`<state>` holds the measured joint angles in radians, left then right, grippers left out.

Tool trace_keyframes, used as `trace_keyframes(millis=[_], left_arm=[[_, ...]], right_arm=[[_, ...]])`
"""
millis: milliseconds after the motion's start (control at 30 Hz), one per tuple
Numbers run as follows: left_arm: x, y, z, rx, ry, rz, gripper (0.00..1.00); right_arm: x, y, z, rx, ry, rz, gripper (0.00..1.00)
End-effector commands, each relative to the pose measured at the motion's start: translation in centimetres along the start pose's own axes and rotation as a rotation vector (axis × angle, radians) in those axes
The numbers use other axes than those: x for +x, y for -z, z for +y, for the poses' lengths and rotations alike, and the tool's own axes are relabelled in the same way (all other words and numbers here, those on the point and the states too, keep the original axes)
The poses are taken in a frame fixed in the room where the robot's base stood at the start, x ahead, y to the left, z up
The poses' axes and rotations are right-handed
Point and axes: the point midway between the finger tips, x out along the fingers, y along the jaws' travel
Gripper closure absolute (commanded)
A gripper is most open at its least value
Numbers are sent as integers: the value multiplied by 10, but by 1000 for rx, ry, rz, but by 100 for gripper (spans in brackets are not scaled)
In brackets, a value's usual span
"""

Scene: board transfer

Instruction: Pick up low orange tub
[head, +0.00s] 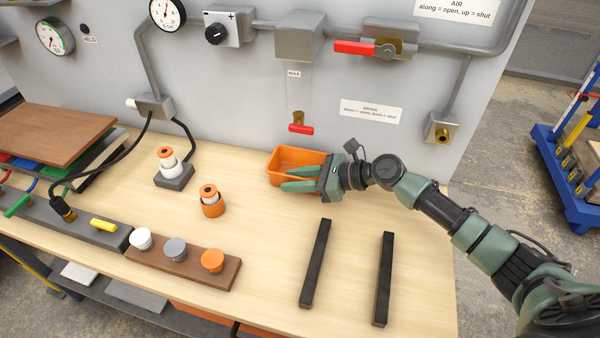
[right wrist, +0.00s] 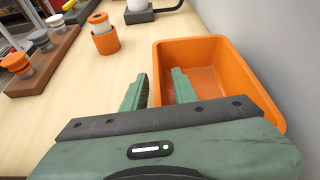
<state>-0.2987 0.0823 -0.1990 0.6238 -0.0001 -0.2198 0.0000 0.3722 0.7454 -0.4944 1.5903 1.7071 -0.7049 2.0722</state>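The low orange tub (head: 285,158) stands on the wooden workbench against the grey panel, below the tap with the red handle. It is empty as far as I see; the right wrist view shows its inside and rim (right wrist: 225,62). My right gripper (head: 285,180) is at the tub's near side, with its fingers pointing left. In the right wrist view my right gripper (right wrist: 160,80) has its fingers apart, one over the tub's inside and one outside the near wall. I cannot tell whether either finger touches the wall. My left gripper is not in view.
Two black bars (head: 315,262) lie in front. A brown block (head: 190,268) holds coloured knobs. The red-handled tap (head: 301,129) hangs above the tub.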

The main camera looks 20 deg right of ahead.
Motion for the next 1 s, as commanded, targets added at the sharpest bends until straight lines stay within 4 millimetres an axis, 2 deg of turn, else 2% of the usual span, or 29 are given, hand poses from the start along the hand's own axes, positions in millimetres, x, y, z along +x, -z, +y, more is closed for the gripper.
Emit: trace_keyframes(millis=[133,233,1000], left_arm=[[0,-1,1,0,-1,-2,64],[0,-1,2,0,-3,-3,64],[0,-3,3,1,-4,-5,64]], right_arm=[[0,0,0,0,1,0,72],[0,0,0,0,1,0,100],[-1,0,0,0,1,1,100]])
